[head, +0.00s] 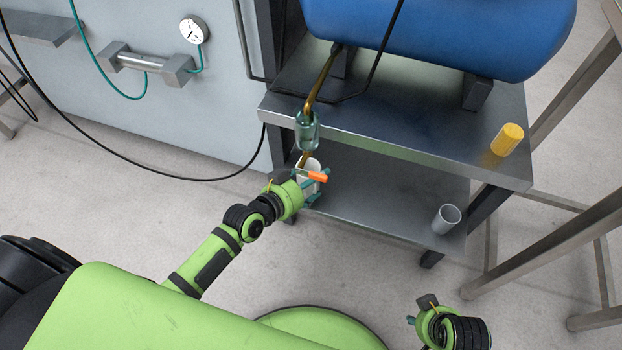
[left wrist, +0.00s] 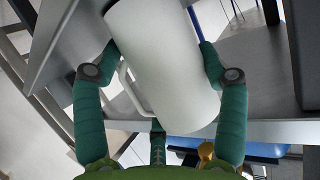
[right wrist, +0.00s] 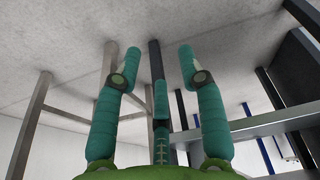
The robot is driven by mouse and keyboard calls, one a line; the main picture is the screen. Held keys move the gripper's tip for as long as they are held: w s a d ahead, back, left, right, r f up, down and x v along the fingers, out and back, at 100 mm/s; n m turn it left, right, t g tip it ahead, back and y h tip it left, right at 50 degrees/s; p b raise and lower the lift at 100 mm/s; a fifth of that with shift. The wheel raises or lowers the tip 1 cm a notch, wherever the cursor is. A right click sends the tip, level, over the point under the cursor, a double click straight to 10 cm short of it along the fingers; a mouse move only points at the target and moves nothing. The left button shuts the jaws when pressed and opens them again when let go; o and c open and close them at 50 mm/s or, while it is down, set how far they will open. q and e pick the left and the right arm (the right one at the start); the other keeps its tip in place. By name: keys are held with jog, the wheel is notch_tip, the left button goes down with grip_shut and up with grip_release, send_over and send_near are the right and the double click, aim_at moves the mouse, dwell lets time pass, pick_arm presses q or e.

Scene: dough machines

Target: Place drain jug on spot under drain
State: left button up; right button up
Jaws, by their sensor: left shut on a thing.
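The white jug (head: 307,165) is in my left gripper (head: 313,185), just below the drain, at the left front of the lower shelf (head: 380,195). In the left wrist view the white jug (left wrist: 165,65) stands between the teal fingers, its handle toward the left finger. The drain is a brass pipe (head: 318,82) with a teal glass part (head: 307,131) and a brass end reaching down to the jug. I cannot tell whether the jug touches the shelf. The spot under the drain is hidden. My right gripper (right wrist: 153,70) is open and empty, low at the right in the head view.
A blue tank (head: 440,35) rests on the upper shelf, with a yellow cylinder (head: 507,140) at its right. A grey cup (head: 446,218) stands on the lower shelf's right end. An orange lever-like piece (head: 318,177) is in front of the jug. Metal table legs stand at right.

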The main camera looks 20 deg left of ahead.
pick_arm(q)
jog(key=shift+f, duration=0.1)
pick_arm(e)
jog(key=shift+r, duration=0.1)
pick_arm(q)
jog(key=o, duration=1.1)
jog(key=shift+o, duration=0.2)
pick_arm(e)
jog(key=shift+r, duration=0.1)
pick_arm(q)
jog(key=shift+r, duration=0.2)
jog(key=p+v, duration=0.3)
jog(key=v, duration=0.9)
jog(key=s+f+n+g+y, duration=0.1)
jog(key=s+f+g, duration=0.4)
jog(key=f, duration=0.5)
jog(key=s+a+f+n+g+y, duration=0.1)
jog(key=s+f+g+y, duration=0.3)
jog(key=s+f, duration=0.5)
notch_tip(320, 180, down, 3)
jog(key=shift+r+n+g, duration=0.25)
jog(key=shift+n+g, duration=0.15)
pick_arm(e)
notch_tip(320, 180, down, 8)
jog(key=s, duration=0.2)
jog(key=shift+s+r+g, duration=0.15)
jog(key=shift+r+g, duration=0.05)
jog(key=shift+g, duration=0.1)
